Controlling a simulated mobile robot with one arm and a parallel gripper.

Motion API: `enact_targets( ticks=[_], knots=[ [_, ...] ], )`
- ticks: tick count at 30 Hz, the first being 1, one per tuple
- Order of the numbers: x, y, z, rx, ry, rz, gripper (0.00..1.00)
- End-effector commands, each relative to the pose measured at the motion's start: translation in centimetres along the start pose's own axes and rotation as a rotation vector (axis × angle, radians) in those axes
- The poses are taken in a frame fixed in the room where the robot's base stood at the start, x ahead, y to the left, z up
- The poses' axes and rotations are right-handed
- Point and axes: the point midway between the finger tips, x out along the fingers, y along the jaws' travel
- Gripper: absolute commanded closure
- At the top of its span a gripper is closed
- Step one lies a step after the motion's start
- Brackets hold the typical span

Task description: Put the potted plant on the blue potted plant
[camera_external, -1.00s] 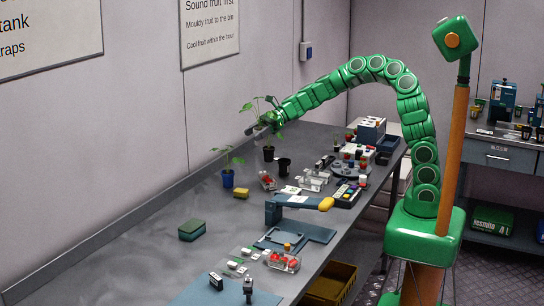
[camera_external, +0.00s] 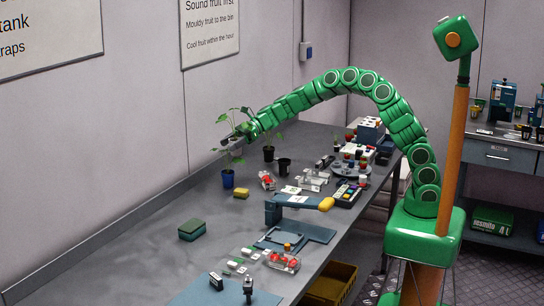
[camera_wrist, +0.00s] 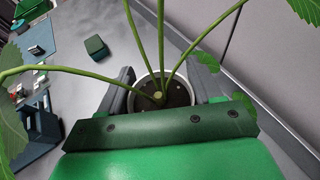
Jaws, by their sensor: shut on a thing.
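My gripper (camera_external: 234,142) is shut on a potted plant, whose pale-rimmed pot and dark soil (camera_wrist: 172,95) sit between the two fingers in the wrist view. Its green stems rise past the camera, and its leaves (camera_external: 246,112) show above the gripper in the external view. The blue potted plant (camera_external: 228,179) stands upright on the bench near the back wall. My gripper and the held plant appear above it in the external view, apart from its pot. Its foliage overlaps the held plant, so the exact gap cannot be told.
A dark potted plant (camera_external: 268,154) and a black cup (camera_external: 284,165) stand to the right of the blue pot. A yellow sponge (camera_external: 241,193) lies just in front. A green-and-blue block (camera_external: 192,230) is farther forward, with bare bench around it.

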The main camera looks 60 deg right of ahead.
Motion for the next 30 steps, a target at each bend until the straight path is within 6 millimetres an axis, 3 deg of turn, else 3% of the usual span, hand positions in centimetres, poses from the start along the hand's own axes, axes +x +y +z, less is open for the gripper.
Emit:
enact_targets(
  ticks=[10, 23, 30],
  knots=[
    [3.1, -2.0, -2.5, 0.002, 0.002, -0.001, 0.69],
    [4.3, -2.9, -3.4, -0.001, 0.001, -0.001, 0.69],
    [5.4, -2.9, -6.2, 0.002, 0.001, -0.001, 0.69]
  ],
)
